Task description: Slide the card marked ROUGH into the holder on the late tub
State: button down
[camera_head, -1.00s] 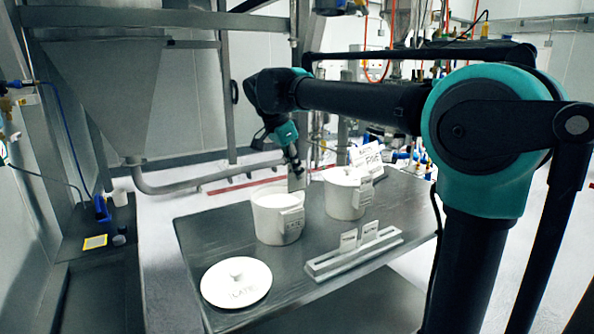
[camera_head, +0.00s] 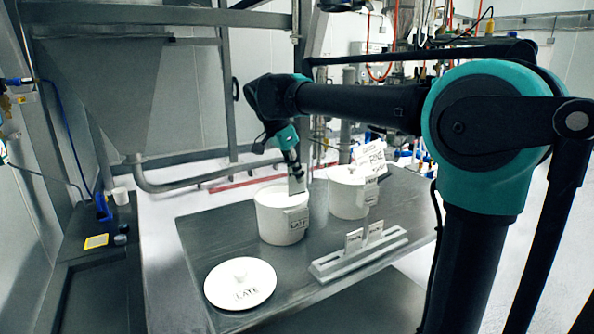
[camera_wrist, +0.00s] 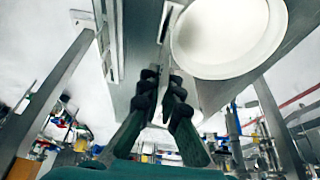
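The late tub (camera_head: 272,222) is a white open tub with a LATE label and a small holder (camera_head: 298,218) on its front-right side. My gripper (camera_head: 293,166) is above the tub's back right rim. It is shut on a pale thin card (camera_head: 297,184) hanging below the fingertips; its marking is not readable. In the wrist view, the fingers (camera_wrist: 166,85) are close together, with the open tub (camera_wrist: 228,35) beside them at upper right. A thin pale piece (camera_wrist: 165,22) shows beyond the fingertips; I cannot tell whether it is card or holder.
A LATE-marked lid (camera_head: 226,290) lies at the table's front left. A slotted rack (camera_head: 335,268) with two upright cards (camera_head: 365,236) stands at front right. A second, lidded tub (camera_head: 345,200) stands behind, with a FINE card (camera_head: 370,156) by it. The table's left back (camera_head: 215,230) is clear.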

jog(key=shift+f, duration=3.55)
jog(key=shift+f, duration=1)
jog(key=c, duration=1.6)
grip_release()
jog(key=shift+c, duration=0.2)
